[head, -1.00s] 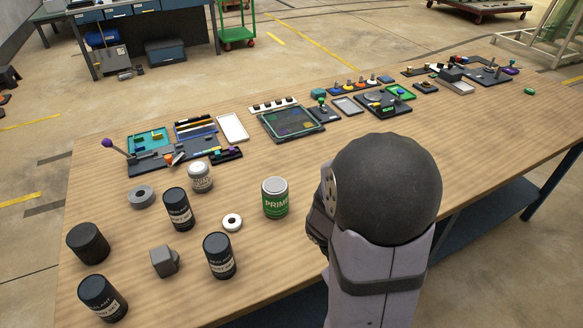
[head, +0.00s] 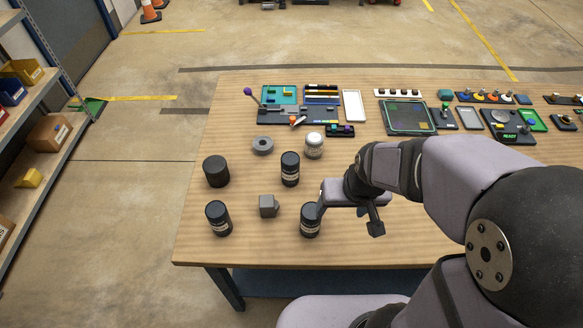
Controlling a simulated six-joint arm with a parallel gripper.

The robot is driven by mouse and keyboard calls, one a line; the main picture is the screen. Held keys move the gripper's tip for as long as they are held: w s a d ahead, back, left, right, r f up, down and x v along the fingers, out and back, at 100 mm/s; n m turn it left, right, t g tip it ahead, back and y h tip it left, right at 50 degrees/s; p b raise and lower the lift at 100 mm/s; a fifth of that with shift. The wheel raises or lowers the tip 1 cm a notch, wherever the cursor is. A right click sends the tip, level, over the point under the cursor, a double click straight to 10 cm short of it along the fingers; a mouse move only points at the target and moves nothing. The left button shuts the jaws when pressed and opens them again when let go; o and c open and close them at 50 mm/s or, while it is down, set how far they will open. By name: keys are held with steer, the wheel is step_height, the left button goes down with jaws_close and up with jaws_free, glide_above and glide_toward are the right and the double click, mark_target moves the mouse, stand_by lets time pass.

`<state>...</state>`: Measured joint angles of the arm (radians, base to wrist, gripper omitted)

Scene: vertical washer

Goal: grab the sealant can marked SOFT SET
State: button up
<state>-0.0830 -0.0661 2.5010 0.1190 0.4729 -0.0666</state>
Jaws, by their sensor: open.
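Three dark sealant cans with pale label text stand upright on the wooden table: one in the middle (head: 290,170), one at the front right (head: 310,222) and one at the front left (head: 218,220). The words are too small to tell which is marked SOFT SET. My gripper (head: 347,216) is open, just right of the front right can. Its left finger overlaps that can's upper right edge in view. I cannot tell whether they touch. No object shows between the fingers.
A plain dark cylinder (head: 216,172), a grey block (head: 268,206), a grey ring (head: 263,146) and a white-grey jar (head: 314,146) stand near the cans. Trays and parts (head: 408,116) line the table's back. Bare table lies along the front left edge.

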mark_target(292, 153)
steer(key=w+a+f+t+b, duration=0.1)
steer(key=w+a+t+b, duration=0.3)
steer(key=w, duration=0.4)
steer(key=w+a+f+t+b, duration=0.2)
steer(key=w+a+t+b, duration=0.2)
steer(key=w+b, duration=0.3)
steer(key=w+a+f+t+b, duration=0.2)
steer(key=w+a+t+b, duration=0.2)
steer(key=w+b, duration=0.2)
steer(key=shift+w+f+m+h, duration=0.2)
steer(key=shift+w+m+h, duration=0.15)
steer(key=shift+w, duration=1.05)
steer(key=t+b, duration=0.1)
steer(key=w+m+t+h+b, duration=0.1)
steer(key=shift+a+r+h+b, duration=0.15)
steer(key=shift+h+b, duration=0.1)
steer(key=shift+b, duration=0.15)
steer(key=shift+s+r+m+t+h+b, duration=0.1)
steer(key=shift+r+m+t+h+b, duration=0.1)
steer(key=shift+m+t+h+b, duration=0.4)
steer(key=shift+r+h, duration=0.2)
steer(key=shift+h, duration=0.2)
steer(key=shift+f, duration=3.35)
steer(key=shift+w+d+f, duration=0.1)
steer(key=shift+w+d, duration=0.1)
steer(key=shift+w, duration=0.55)
steer(key=shift+w+d, duration=0.2)
steer(key=shift+w, duration=0.5)
